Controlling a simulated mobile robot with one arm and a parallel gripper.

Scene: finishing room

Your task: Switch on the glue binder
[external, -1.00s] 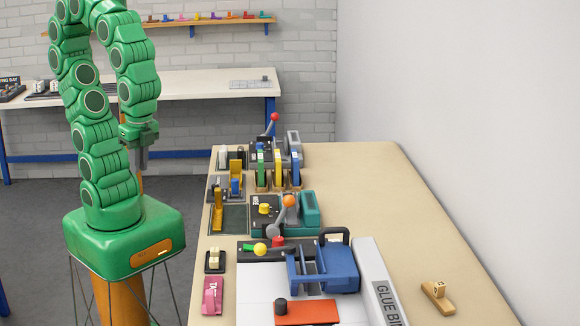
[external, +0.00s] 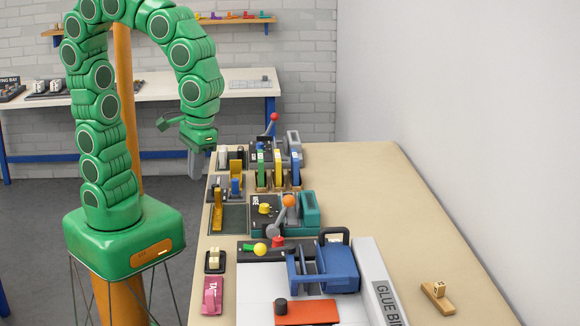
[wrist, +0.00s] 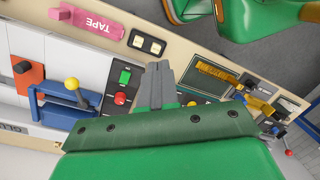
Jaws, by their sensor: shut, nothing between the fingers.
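The glue binder, labelled "GLUE BI…" on its white housing (external: 388,292), lies at the near end of the bench. It has a white bed, a blue clamp (external: 330,272) and a yellow-knobbed lever (external: 260,249). Its black panel (wrist: 113,108) carries a green button (wrist: 125,76) and a red button (wrist: 120,99), clear in the wrist view. My gripper (external: 195,176) is shut and empty, pointing down by the bench's left edge, well beyond the binder's panel. In the wrist view the closed fingers (wrist: 159,69) appear beside the panel, apart from it.
A black block with two cream switches (external: 214,260) and a pink tape holder (external: 212,297) sit at the bench's left edge. A teal machine with an orange-knobbed lever (external: 289,202) stands behind the binder. The bench's right side is mostly clear, except a small wooden piece (external: 437,297).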

